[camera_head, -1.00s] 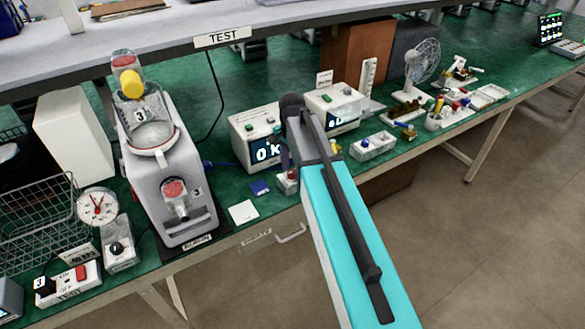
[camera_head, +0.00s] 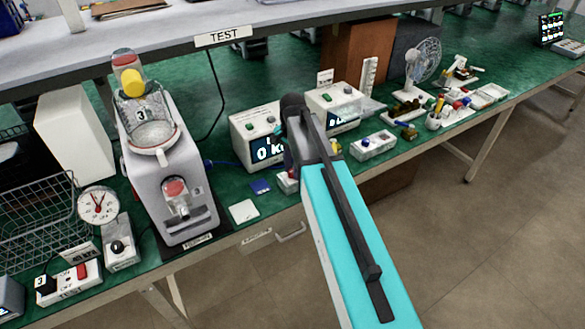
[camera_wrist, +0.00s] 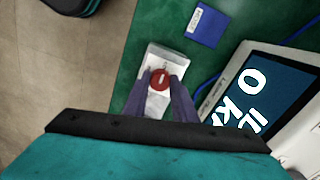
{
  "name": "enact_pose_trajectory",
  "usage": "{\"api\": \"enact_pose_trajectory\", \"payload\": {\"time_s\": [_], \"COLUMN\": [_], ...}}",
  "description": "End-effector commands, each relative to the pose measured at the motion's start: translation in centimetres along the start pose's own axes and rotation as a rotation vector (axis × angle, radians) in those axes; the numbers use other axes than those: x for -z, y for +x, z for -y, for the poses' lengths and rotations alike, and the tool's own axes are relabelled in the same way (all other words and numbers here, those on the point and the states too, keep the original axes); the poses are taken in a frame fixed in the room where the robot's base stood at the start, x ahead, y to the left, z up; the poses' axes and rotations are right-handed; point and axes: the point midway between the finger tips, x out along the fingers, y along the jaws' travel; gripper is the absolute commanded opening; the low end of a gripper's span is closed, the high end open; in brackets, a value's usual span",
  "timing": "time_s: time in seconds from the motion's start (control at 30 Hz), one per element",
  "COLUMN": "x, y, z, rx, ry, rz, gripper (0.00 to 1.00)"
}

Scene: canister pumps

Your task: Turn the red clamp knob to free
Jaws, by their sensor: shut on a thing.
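The red clamp knob (camera_wrist: 160,79) sits on a small pale block (camera_wrist: 169,56) on the green bench in the wrist view. It looks round, with a small mark across its top. The two dark fingers of my gripper (camera_wrist: 163,85) stand on either side of the knob and are shut on it. In the head view my turquoise arm (camera_head: 355,245) reaches to the bench's front edge. There the small block (camera_head: 287,183) shows only in part beside my arm, and the knob and my fingertips are hidden.
A white display unit (camera_wrist: 265,95) stands close to the right of the block in the wrist view. A blue card (camera_wrist: 203,24) lies behind it. In the head view, the grey number 3 machine (camera_head: 170,165) stands to the left, with a white square (camera_head: 243,211) between.

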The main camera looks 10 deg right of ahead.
Motion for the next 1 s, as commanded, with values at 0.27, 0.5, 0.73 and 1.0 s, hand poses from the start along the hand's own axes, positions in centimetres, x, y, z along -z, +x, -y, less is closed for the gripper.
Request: {"api": "enact_pose_trajectory", "payload": {"time_s": [0.27, 0.5, 0.73, 1.0], "x": [0.1, 0.11, 0.11, 0.1], "y": [-0.06, -0.07, -0.05, -0.04], "z": [-0.06, -0.06, -0.06, -0.05], "rx": [-0.002, -0.002, -0.002, -0.001], "ry": [-0.136, -0.333, -0.549, -0.803], "rz": [-0.001, -0.001, -0.001, -0.001], "gripper": [0.02, 0.02, 0.02, 0.02]}}
